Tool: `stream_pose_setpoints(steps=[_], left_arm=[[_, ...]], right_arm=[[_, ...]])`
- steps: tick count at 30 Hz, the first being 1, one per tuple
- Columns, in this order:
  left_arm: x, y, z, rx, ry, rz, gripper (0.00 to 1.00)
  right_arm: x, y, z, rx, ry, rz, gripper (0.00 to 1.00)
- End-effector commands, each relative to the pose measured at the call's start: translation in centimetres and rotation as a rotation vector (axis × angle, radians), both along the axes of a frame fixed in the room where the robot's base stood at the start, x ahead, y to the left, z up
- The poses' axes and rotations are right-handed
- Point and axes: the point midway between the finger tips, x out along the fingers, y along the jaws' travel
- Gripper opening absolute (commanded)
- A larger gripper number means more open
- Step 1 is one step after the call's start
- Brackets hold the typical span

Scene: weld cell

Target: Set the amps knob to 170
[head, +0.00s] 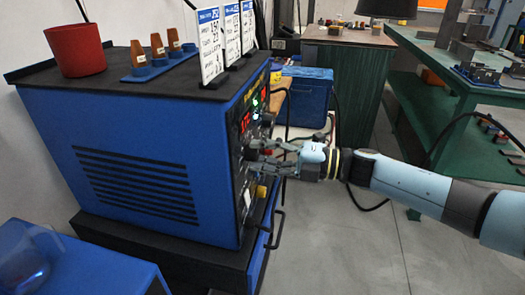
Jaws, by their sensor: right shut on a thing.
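The blue welding machine (130,160) stands at the left, with its control panel (240,150) facing right and seen at a steep angle. Red digits glow near the top of the panel, but I cannot read them. My right gripper (262,157) reaches in from the right and is at the panel, shut on a knob there. The gripper fingers hide most of that knob, and I cannot read its marking or setting. My left gripper is not in view.
On the machine's top stand a red cup (76,49), a blue rack with orange cones (158,56) and several white cards (211,45). A blue box (305,95) stands behind. A green workbench (470,90) is at the right. The grey floor (350,240) in front is clear.

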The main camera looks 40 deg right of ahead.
Motion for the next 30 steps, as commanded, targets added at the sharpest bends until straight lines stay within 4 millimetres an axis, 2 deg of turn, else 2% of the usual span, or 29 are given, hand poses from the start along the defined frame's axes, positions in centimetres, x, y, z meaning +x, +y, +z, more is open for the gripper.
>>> stream_pose_setpoints(steps=[19, 20, 21, 24, 30], left_arm=[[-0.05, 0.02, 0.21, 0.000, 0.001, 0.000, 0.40], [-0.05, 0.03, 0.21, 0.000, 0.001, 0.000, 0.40], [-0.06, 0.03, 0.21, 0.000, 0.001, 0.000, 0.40], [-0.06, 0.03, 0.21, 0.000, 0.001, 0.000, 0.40], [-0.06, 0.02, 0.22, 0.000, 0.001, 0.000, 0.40]], right_arm=[[-0.02, -0.09, -0.16, 0.035, 0.033, -0.002, 0.02], [-0.02, -0.08, -0.16, 0.035, 0.033, -0.002, 0.38], [-0.02, -0.08, -0.15, 0.035, 0.033, -0.002, 0.43], [-0.02, -0.07, -0.12, 0.034, 0.033, -0.001, 0.56], [-0.01, -0.04, -0.07, 0.035, 0.031, -0.001, 0.58]])
